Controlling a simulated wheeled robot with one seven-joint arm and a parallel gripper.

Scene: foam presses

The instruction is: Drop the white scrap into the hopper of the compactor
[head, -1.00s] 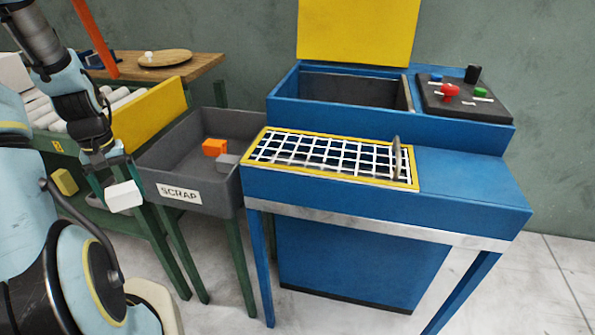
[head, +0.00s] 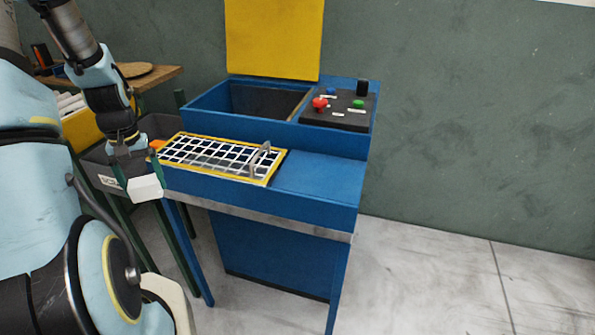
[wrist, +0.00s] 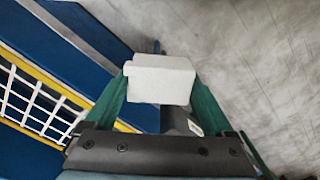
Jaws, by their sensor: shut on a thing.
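The white scrap (head: 146,189) is a pale block held between the green fingers of my gripper (head: 141,178). In the wrist view the scrap (wrist: 160,82) sits squarely between both fingertips. The compactor (head: 282,236) is a blue machine with a raised yellow lid (head: 273,38). Behind its front ledge is a dark, open rectangular hopper (head: 262,101). My gripper is left of and in front of the compactor, beside the left end of its grate. The scrap is not over the hopper opening.
A yellow-framed white grate (head: 215,158) with an upright grey handle (head: 262,158) lies across the compactor's front ledge. A control panel (head: 340,110) with red, green and blue buttons is right of the hopper. A grey scrap tray (head: 104,176) stands behind my gripper. Floor at right is clear.

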